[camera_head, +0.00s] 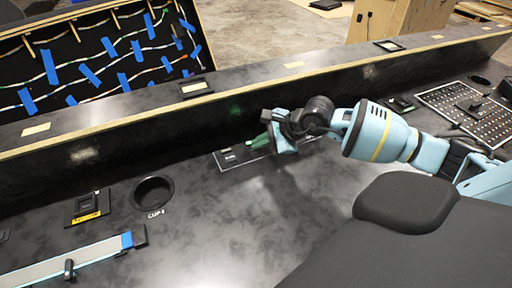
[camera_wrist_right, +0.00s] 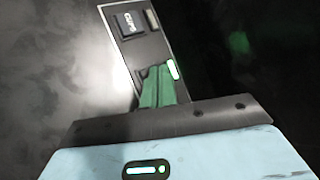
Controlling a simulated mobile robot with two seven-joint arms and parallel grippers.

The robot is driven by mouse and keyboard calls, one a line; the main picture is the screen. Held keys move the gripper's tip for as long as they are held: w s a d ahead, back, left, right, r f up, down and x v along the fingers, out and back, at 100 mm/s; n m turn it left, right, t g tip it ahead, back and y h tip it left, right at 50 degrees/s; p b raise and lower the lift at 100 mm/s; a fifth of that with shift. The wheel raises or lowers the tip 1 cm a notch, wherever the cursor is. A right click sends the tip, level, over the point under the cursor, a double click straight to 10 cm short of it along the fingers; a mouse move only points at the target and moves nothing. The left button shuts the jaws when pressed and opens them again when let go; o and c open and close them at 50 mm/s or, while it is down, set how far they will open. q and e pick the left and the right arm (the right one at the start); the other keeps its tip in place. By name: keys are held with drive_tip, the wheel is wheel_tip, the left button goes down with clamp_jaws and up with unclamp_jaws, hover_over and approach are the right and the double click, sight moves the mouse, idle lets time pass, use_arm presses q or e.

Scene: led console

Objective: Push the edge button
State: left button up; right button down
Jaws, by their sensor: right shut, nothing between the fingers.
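A narrow panel plate (camera_head: 222,163) lies on the dark console top at the foot of the raised back wall. It also shows in the right wrist view (camera_wrist_right: 152,46), with a black square button (camera_wrist_right: 130,24) whose pale label is too blurred to read surely. My right gripper (camera_head: 258,141) is at the plate's right part, and its green fingers (camera_wrist_right: 158,84) are shut and empty. They cover part of the plate, beside a lit white-green strip (camera_wrist_right: 173,70), and are apart from the black button. I cannot tell whether they touch the plate. My left gripper is out of view.
The console's raised wall (camera_head: 330,92) runs close behind the plate, with a green glow on it. A cup hole (camera_head: 153,193), a small black switch box (camera_head: 87,207) and a slider bar (camera_head: 70,264) are at left. A perforated panel (camera_head: 468,110) is at right.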

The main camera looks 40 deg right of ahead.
sight(260, 150)
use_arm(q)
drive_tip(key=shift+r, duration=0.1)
use_arm(e)
drive_tip(key=shift+r, duration=0.25)
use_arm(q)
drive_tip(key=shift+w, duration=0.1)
use_arm(e)
drive_tip(key=shift+r+p, duration=1.65)
drive_tip(key=shift+r, duration=1.45)
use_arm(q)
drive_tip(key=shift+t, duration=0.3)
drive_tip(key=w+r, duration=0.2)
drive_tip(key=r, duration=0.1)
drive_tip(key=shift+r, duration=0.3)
use_arm(e)
drive_tip(key=shift+f, duration=0.1)
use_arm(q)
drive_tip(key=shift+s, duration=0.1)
